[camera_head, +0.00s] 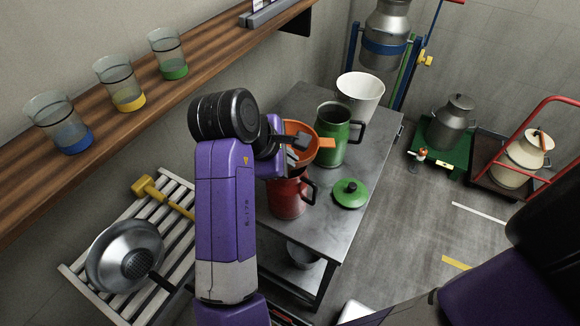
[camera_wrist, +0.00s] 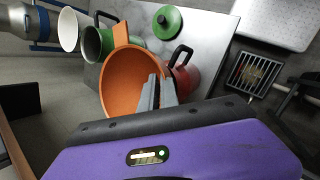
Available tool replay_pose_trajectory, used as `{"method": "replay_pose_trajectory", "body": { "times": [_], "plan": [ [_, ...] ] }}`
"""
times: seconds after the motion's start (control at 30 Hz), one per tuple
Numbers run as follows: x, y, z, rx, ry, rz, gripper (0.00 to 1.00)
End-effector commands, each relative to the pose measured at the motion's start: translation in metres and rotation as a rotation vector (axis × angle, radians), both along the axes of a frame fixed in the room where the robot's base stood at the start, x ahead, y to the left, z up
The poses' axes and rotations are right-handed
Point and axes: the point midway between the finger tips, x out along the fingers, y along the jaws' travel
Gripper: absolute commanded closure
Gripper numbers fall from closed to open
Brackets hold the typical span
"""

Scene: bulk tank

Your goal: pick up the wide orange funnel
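The wide orange funnel (camera_head: 301,143) is by the rims of the green jug (camera_head: 333,146) and the red jug (camera_head: 286,198), with its flat tab pointing toward the green jug. The wrist view shows its open bowl (camera_wrist: 124,82), with the tab at the top. My gripper (camera_head: 297,143) is at the funnel's rim. In the wrist view my grey fingers (camera_wrist: 158,88) are close together across the near right rim and look shut on it. The funnel's spout is hidden, and I cannot tell what supports the funnel from below.
A white bucket (camera_head: 360,97) stands at the table's (camera_head: 345,222) back, and a green lid (camera_head: 349,193) lies toward its right edge. A wooden shelf (camera_head: 180,85) with several beakers runs along the left. A slatted rack (camera_head: 85,280) holds a metal strainer (camera_head: 118,258).

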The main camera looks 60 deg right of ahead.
Motion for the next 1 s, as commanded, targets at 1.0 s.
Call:
{"method": "replay_pose_trajectory", "body": {
  "times": [1.0],
  "plan": [
    [0.000, 0.000, 0.166, 0.001, -0.001, 0.000, 1.00]
  ]
}}
